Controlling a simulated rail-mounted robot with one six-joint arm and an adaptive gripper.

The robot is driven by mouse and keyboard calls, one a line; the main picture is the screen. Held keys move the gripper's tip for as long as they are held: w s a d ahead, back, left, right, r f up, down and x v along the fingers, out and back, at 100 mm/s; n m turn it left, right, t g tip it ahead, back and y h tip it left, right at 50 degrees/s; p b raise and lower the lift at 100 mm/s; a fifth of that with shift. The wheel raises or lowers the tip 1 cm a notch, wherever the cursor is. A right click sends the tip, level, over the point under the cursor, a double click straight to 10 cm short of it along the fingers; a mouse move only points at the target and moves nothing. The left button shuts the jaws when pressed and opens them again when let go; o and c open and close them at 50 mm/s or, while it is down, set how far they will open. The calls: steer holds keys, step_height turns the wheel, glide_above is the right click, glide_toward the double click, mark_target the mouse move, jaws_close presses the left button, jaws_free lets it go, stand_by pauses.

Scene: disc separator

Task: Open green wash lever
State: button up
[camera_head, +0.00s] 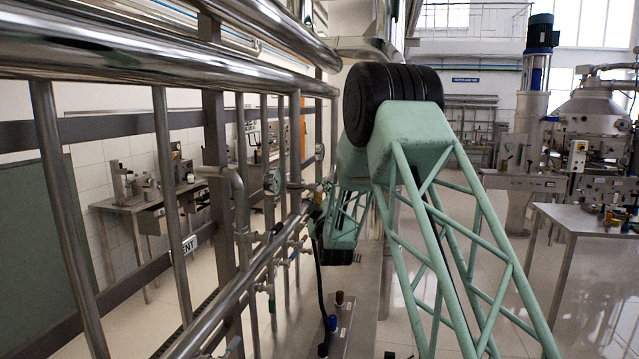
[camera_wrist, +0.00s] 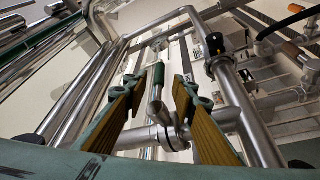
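In the wrist view, my gripper (camera_wrist: 160,92) has its two yellow-padded fingers apart, with green tips. A slim upright lever with a greenish upper end (camera_wrist: 157,74) shows between the fingers, and its grey lower part runs down towards a pipe joint. Gaps show between it and both pads, and I cannot tell how deep it sits between them. It appears to be the green wash lever, but its colour is dim. In the head view, my green arm hides much of the work area, and I cannot make out the gripper or this lever clearly.
Steel pipes (camera_wrist: 238,100) run close on both sides in the wrist view. A black-handled valve (camera_wrist: 275,32) is at upper right. In the head view, a pipe rack with several small valves (camera_head: 268,287) stands left of my arm. A steel table (camera_head: 590,222) is at right.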

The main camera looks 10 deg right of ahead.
steer(key=shift+x, duration=3.8)
steer(key=shift+c, duration=0.9)
jaws_close()
